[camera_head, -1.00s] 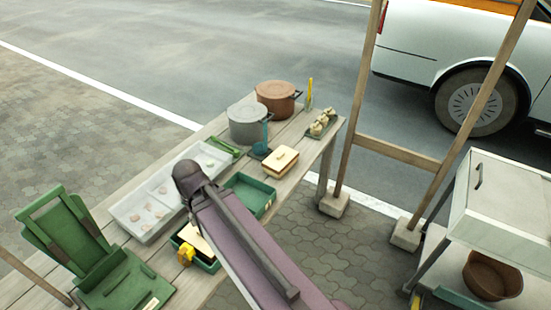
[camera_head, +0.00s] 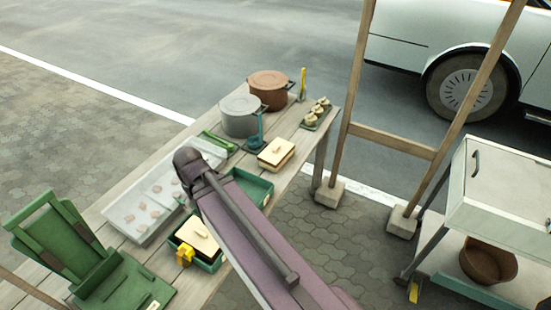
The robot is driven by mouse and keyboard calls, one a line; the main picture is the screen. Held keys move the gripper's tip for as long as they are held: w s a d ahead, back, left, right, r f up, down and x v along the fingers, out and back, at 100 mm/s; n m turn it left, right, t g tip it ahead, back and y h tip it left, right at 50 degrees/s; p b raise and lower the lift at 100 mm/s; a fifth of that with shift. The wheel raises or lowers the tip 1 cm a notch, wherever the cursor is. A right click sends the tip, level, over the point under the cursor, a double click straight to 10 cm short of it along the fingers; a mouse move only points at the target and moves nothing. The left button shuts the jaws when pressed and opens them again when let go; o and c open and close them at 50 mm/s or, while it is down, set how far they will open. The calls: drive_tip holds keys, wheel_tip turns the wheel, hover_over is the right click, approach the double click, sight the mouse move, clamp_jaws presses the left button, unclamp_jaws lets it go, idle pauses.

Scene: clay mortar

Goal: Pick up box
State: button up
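A cream-topped box (camera_head: 277,153) with a small knob on its lid sits on the wooden table, right of the grey pot. A similar cream-topped box (camera_head: 198,234) lies in a dark green tray (camera_head: 214,266) nearer to me, partly hidden by my arm. I cannot tell which one the task means. My purple arm crosses the front of the table, with its dark joint above the white tray. My gripper is not visible; the arm may hide it.
An empty-looking green tray (camera_head: 256,187), a white tray (camera_head: 137,213) with small pieces, a grey pot (camera_head: 239,119), a brown pot (camera_head: 268,90) and a green stand (camera_head: 55,245) crowd the table. A yellow object (camera_head: 184,256) touches the near tray. Wooden posts and a white cabinet (camera_head: 502,195) stand right.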

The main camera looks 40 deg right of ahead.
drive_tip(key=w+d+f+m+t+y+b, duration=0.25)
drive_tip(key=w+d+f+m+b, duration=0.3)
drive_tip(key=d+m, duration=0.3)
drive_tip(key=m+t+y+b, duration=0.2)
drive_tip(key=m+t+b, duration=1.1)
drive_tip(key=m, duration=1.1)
approach(277, 155)
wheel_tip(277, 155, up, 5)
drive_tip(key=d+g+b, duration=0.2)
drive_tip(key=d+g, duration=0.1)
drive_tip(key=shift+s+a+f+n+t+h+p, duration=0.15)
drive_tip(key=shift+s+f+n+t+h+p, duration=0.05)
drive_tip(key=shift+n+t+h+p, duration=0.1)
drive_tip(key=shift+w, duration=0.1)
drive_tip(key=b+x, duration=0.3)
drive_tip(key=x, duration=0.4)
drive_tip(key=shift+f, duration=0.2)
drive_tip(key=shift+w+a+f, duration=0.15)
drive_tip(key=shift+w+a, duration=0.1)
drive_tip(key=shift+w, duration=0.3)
